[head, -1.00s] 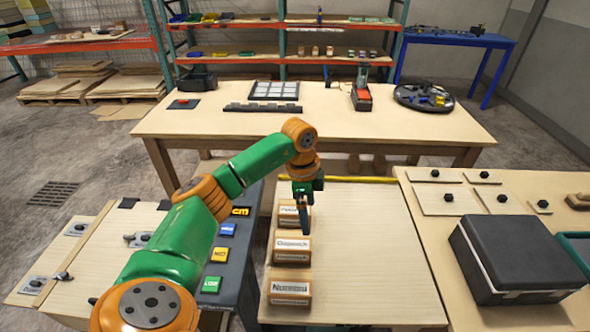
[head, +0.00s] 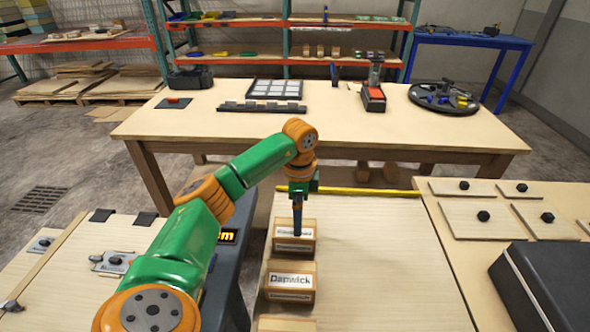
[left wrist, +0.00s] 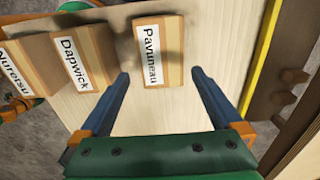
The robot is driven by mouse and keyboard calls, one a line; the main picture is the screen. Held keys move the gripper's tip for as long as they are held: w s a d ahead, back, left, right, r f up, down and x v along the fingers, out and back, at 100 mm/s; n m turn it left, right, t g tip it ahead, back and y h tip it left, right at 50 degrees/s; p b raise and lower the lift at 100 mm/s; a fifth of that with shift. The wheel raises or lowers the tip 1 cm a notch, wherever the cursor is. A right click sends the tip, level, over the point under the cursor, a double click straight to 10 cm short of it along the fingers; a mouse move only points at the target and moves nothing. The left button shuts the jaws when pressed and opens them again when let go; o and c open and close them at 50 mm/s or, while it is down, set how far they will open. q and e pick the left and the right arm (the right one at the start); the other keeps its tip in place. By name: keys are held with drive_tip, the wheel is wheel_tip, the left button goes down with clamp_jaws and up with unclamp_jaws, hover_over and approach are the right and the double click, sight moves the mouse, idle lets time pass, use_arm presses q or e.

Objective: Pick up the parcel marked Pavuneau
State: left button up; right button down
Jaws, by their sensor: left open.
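The Pavuneau parcel (left wrist: 157,42), a tan box with a white label, lies on a pale wooden table. It is the farthest of a row of three in the head view, where the far parcel (head: 281,243) is partly covered by my left gripper (head: 298,230). In the left wrist view my left gripper (left wrist: 160,75) is open and empty, its blue fingers spread to either side of the parcel's near end. The Dapwick parcel (head: 290,279) is beside it, and a third parcel (head: 286,325) is cut off by the frame. My right gripper is out of view.
The table top (head: 370,270) is clear to the right of the parcels. A yellow strip (head: 365,191) runs along its far edge. A dark case (head: 535,285) and panels with black knobs (head: 487,216) are at the right. A long workbench (head: 330,118) stands beyond.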

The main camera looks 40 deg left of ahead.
use_arm(q)
drive_tip(key=shift+f, duration=0.5)
drive_tip(key=f, duration=0.1)
drive_tip(key=f+p, duration=0.1)
drive_tip(key=f, duration=0.1)
drive_tip(key=a+f+p, duration=0.1)
drive_tip(key=f, duration=0.1)
drive_tip(key=shift+s+f, duration=0.25)
drive_tip(key=shift+f, duration=0.45)
drive_tip(key=shift+w, duration=0.1)
drive_tip(key=c, duration=1.4)
drive_tip(key=shift+r, duration=0.1)
